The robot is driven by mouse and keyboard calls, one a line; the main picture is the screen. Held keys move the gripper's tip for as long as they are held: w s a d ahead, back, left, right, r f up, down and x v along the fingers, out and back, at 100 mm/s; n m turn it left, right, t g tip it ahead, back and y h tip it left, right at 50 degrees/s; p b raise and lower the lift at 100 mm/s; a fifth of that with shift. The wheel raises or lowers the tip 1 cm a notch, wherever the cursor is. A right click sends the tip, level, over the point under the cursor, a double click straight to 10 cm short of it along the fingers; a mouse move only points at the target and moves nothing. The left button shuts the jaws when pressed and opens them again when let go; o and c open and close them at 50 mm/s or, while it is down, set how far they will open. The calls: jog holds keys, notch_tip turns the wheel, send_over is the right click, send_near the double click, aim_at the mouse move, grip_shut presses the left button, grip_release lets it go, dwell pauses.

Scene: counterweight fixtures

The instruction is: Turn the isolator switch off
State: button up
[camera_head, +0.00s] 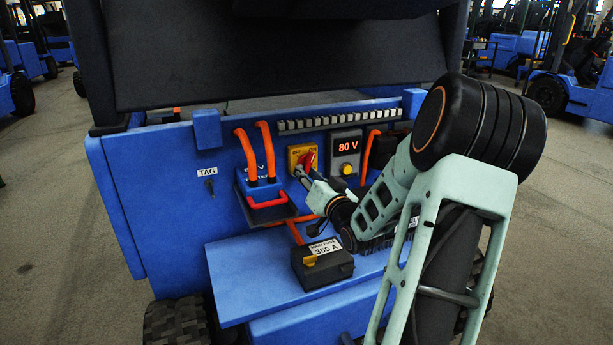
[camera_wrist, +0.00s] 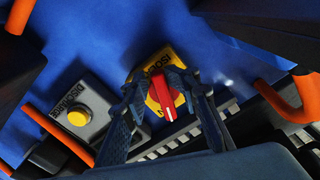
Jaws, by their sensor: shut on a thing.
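The isolator switch is a yellow plate (camera_head: 294,153) with a red handle (camera_head: 308,159), on the blue back panel of the truck. Small markings on the plate top read like OFF at left and ON at right. In the head view the handle leans to the upper right. In the wrist view the yellow plate (camera_wrist: 155,98) and red handle (camera_wrist: 162,94) show between my fingers. My gripper (camera_wrist: 158,82) is shut on the red handle; the fingers hide parts of the plate. In the head view my gripper (camera_head: 305,173) reaches the switch from below right.
A unit reading 80 V (camera_head: 347,146) with a yellow button (camera_head: 346,169) stands right of the switch. Orange cables (camera_head: 247,157) and a blue connector with a red handle (camera_head: 267,200) are at left. A black main fuse box (camera_head: 322,268) sits on the blue ledge below.

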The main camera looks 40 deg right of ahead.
jog(key=shift+r, duration=0.25)
jog(key=n, duration=0.3)
jog(key=shift+d+n, duration=0.3)
jog(key=n, duration=0.3)
jog(key=shift+d, duration=0.25)
jog(key=shift+d+n, duration=0.15)
jog(key=shift+n, duration=0.55)
jog(key=n, duration=0.4)
jog(key=shift+s+d+r, duration=0.1)
jog(key=shift+d+r, duration=0.05)
jog(key=shift+d, duration=0.1)
